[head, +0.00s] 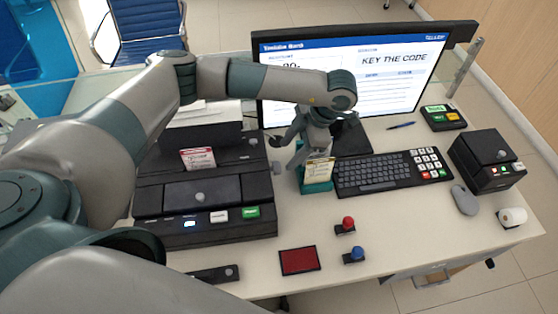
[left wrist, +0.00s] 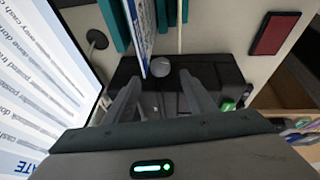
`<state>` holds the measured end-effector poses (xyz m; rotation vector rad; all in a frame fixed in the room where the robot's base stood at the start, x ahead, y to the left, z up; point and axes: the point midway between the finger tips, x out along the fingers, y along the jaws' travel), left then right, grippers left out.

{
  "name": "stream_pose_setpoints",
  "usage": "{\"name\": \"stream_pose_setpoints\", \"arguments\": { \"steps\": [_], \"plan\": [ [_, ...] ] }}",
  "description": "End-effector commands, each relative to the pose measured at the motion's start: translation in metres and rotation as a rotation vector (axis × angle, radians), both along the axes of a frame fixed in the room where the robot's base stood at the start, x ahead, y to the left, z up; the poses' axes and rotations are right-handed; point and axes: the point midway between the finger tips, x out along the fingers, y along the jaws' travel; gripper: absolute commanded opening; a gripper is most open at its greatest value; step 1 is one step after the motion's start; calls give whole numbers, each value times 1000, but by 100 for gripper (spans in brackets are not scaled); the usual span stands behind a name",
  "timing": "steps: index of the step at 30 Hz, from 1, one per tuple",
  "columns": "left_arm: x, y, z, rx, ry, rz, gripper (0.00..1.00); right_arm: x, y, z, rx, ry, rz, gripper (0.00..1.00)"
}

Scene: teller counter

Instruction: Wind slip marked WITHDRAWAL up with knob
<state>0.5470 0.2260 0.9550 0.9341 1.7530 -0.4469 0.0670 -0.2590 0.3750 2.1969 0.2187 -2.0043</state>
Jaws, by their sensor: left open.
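A slip with a red header (head: 198,158) stands upright in the black slip machine (head: 160,222). Another slip (head: 319,170) stands in a teal holder (head: 316,189) right of the machine. The print on both is too small to read, so I cannot tell which is marked WITHDRAWAL. A small round knob (head: 277,168) sticks out of the machine's right side; it also shows in the left wrist view (left wrist: 160,69). My left gripper (head: 299,157) is open and empty, just right of the knob. In the left wrist view its fingers (left wrist: 160,92) lie either side of it, not visibly touching. My right gripper is out of view.
The monitor (head: 350,75) stands behind, and the keyboard (head: 380,174) lies right of the holder. A red pad (head: 299,261) and red and blue stamps (head: 346,226) are at the front. The holder stands close to my left gripper.

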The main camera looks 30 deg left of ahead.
Motion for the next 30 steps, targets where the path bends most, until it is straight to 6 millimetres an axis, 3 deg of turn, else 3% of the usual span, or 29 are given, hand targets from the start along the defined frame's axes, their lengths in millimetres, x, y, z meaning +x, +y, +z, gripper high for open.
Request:
{"name": "stream_pose_setpoints", "arguments": {
  "steps": [12, 18, 27, 28, 30],
  "plan": [
    [-10, 25, -59, 1, 3, 2, 51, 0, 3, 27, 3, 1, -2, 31],
    [-12, 30, -72, 1, 2, 2, 51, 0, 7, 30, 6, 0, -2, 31],
    [-12, 30, -74, 1, 1, 0, 51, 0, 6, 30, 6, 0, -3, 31],
    [-12, 30, -74, 1, 1, 0, 48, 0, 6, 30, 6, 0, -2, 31],
    [-12, 30, -73, 1, 1, 0, 32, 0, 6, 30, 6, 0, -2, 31]
  ]
}}
